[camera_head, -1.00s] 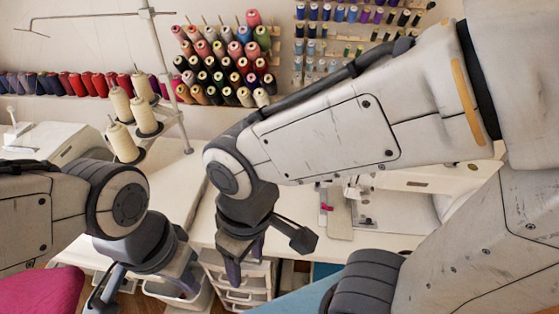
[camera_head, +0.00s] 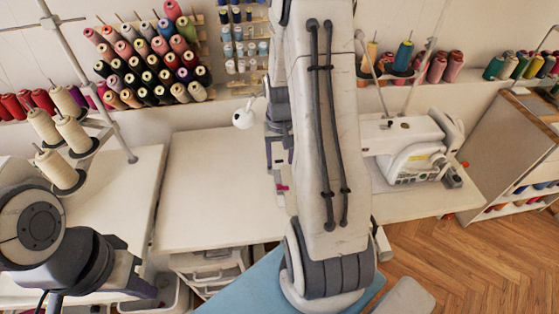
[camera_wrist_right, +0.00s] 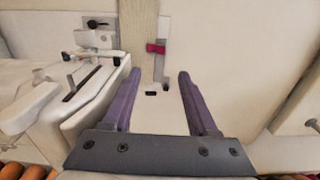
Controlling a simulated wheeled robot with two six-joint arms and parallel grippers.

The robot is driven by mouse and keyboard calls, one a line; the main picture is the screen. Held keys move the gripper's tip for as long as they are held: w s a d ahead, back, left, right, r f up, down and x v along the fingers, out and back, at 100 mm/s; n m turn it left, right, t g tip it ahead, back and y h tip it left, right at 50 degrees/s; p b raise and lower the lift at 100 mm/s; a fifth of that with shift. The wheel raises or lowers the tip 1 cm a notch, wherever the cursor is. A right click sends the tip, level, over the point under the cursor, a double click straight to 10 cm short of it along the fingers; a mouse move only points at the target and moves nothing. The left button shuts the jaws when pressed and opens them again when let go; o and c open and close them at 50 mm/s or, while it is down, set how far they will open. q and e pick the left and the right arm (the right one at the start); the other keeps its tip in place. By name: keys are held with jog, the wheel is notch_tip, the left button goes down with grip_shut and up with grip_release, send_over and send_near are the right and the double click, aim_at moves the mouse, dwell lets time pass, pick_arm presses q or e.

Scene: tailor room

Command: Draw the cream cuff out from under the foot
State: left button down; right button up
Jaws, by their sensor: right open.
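I cannot pick out the cream cuff or the foot for certain. In the right wrist view a beige strip (camera_wrist_right: 140,32) runs beside a pale bar with a small magenta piece (camera_wrist_right: 156,47); I cannot tell whether the strip is the cuff. The magenta piece also shows in the head view (camera_head: 282,188), beside my right arm. My right gripper (camera_wrist_right: 158,78) is open and empty, its purple fingers pointing towards the strip and apart from it. In the head view it (camera_head: 277,155) is partly hidden by my arm. My left gripper (camera_head: 90,290) is low at the left, its fingers mostly hidden.
A white machine (camera_head: 412,150) stands on the table (camera_head: 205,190), right of my right arm. Cone threads (camera_head: 65,135) on a stand are at the left, and a spool rack (camera_head: 150,60) is on the wall. The table left of my right arm is clear.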

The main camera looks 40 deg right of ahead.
aim_at(280, 185)
notch_tip(280, 185, down, 12)
jog(key=shift+r+p, duration=0.1)
jog(key=shift+p, duration=0.25)
grip_shut()
